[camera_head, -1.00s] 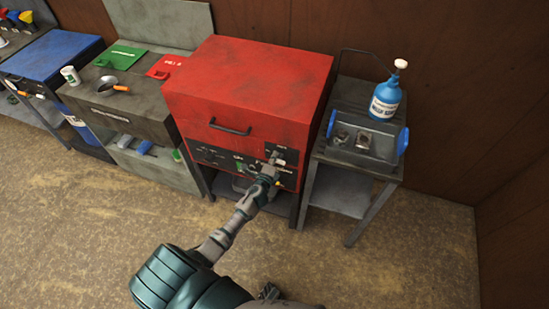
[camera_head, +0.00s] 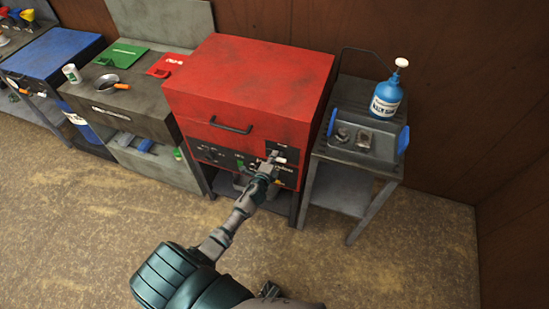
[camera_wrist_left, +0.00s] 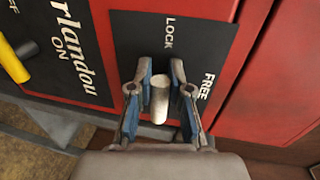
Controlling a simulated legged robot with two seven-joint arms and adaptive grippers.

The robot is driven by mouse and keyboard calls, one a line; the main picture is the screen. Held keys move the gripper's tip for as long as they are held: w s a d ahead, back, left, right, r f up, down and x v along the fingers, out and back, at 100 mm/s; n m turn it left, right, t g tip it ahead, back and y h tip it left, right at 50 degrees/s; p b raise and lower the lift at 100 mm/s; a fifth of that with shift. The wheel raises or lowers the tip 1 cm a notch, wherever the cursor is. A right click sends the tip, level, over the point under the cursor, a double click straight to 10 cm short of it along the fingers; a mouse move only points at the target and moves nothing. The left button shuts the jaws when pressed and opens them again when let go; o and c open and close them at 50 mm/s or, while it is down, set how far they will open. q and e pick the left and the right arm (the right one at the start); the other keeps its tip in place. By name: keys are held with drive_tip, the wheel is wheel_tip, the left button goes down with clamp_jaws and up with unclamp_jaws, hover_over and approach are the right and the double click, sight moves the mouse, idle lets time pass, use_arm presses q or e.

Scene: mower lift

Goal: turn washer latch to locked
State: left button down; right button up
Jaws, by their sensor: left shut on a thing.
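The red washer (camera_head: 250,75) stands in the middle of the head view, with a black control panel low on its front. The latch is a pale, rounded handle (camera_wrist_left: 159,100) on the panel's right part, marked LOCK and FREE in the left wrist view. My left gripper (camera_wrist_left: 160,75) has one finger on each side of the latch handle and is shut on it. The left gripper also shows at the panel in the head view (camera_head: 272,163), where it hides part of the latch. I cannot tell the latch's exact setting. My right gripper is not clearly seen.
A yellow handle (camera_wrist_left: 14,62) sits beside the ON label. A grey side table (camera_head: 345,190) with a blue bottle (camera_head: 386,97) stands right of the washer. A grey bench (camera_head: 120,110) with a pan stands left. Open floor lies in front.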

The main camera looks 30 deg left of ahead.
use_arm(q)
drive_tip(key=c, duration=1.1)
unclamp_jaws()
drive_tip(key=shift+s+a+f, duration=0.1)
drive_tip(key=shift+a+f, duration=0.05)
drive_tip(key=shift+a, duration=0.05)
drive_tip(key=v, duration=1.2)
